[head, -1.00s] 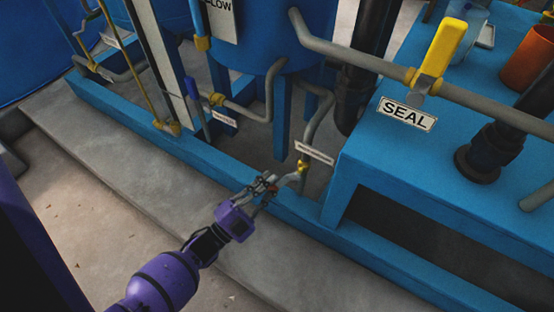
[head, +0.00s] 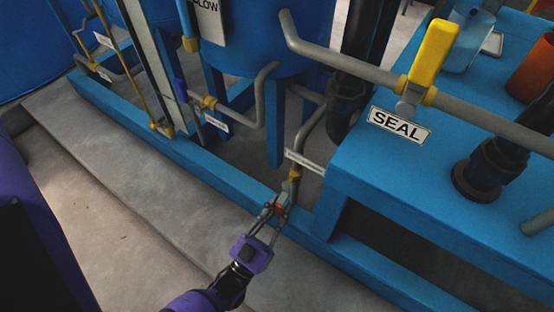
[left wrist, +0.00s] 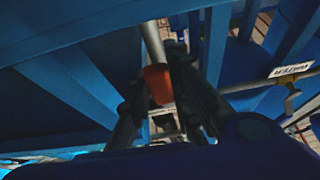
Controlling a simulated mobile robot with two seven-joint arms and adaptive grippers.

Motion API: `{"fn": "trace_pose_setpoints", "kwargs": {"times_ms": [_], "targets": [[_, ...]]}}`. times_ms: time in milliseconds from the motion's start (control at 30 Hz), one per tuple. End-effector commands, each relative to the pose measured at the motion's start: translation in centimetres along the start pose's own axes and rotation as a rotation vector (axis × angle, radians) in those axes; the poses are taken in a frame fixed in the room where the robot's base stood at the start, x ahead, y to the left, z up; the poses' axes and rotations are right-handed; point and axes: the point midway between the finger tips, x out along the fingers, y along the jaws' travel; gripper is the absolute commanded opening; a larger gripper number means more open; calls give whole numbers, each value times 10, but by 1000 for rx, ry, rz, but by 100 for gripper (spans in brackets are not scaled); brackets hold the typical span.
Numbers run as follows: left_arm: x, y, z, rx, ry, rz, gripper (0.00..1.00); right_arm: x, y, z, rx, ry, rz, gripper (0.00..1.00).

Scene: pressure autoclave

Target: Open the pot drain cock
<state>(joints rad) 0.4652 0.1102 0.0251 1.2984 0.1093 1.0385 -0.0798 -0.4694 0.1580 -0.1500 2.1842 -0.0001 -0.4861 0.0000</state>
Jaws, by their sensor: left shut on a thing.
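The drain cock is a small yellow fitting (head: 294,175) low on the grey pipe that comes down beside the blue pot (head: 255,45). A small red-orange handle (head: 281,209) shows just below it, over the blue frame rail. My left gripper (head: 278,208) is shut on this handle, with a finger on each side. In the left wrist view the red-orange handle (left wrist: 158,85) sits between the two dark fingers, with a grey pipe above it. The fingers partly hide the handle in the head view. My right gripper is not in view.
A white label (head: 304,162) sits beside the cock. The blue skid with a SEAL sign (head: 399,125) and a yellow lever (head: 434,55) stands to the right. Another yellow valve (head: 208,102) with a blue lever is at the left. The concrete ledge (head: 130,170) in front is clear.

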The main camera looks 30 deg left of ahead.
Motion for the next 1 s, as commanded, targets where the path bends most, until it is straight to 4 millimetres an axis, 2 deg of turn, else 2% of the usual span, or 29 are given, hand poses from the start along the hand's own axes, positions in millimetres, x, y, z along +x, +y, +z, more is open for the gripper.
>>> {"fn": "trace_pose_setpoints", "kwargs": {"times_ms": [600, 633, 733, 767, 1000], "targets": [[-1, 4, 0, -39, 0, -11, 0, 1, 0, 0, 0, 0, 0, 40], [-1, 4, 0, -39, 0, -10, 21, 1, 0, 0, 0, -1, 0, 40], [-1, 4, 0, -38, 0, -11, 34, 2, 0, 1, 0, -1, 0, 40], [-1, 4, 0, -37, 0, -11, 38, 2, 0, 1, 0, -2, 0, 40], [0, 3, 0, -35, 1, -12, 38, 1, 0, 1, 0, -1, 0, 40]]}}
